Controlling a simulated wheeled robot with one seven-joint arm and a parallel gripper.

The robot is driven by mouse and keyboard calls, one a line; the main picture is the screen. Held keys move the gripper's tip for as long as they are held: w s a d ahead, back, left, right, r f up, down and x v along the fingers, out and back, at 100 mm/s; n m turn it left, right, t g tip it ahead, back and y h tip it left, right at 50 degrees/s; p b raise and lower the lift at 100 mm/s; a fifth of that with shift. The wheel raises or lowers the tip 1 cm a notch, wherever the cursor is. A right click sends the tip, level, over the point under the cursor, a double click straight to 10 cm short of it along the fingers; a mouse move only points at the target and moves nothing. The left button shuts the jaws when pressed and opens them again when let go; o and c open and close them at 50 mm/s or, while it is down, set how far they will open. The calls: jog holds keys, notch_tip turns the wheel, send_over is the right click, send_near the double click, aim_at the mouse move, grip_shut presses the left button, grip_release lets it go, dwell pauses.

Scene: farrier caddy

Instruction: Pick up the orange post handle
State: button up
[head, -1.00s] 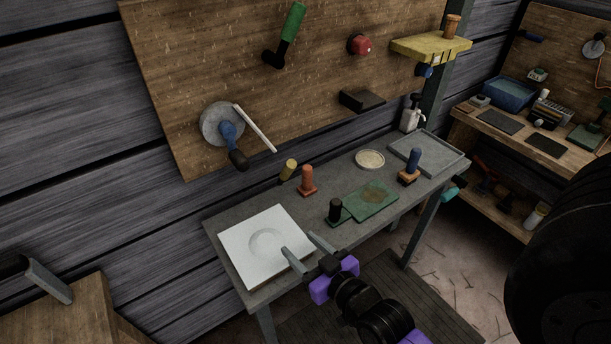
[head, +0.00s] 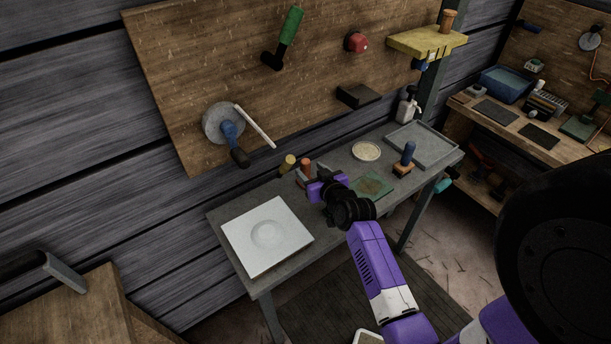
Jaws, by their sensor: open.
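The orange post handle (head: 306,164) stands on the grey bench toward its back edge. In the head view only its top shows; its lower part is hidden behind my gripper. My gripper (head: 309,176) is open, with its fingers close to the orange handle. I cannot tell whether the handle is between the fingers or whether they touch it. A yellow post handle (head: 287,164) stands just left of the orange one.
A white square plate (head: 250,250) lies on the bench's left end. A green mat (head: 385,181), a blue-topped post handle (head: 407,155), a round dish (head: 366,151) and a grey tray (head: 435,155) lie to the right. The pegboard (head: 190,100) rises behind.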

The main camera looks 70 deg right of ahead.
aim_at(307, 168)
jog(key=shift+p+x, duration=0.35)
jog(key=shift+x, duration=1.65)
jog(key=shift+w+a, duration=0.1)
jog(key=shift+w, duration=0.05)
grip_shut()
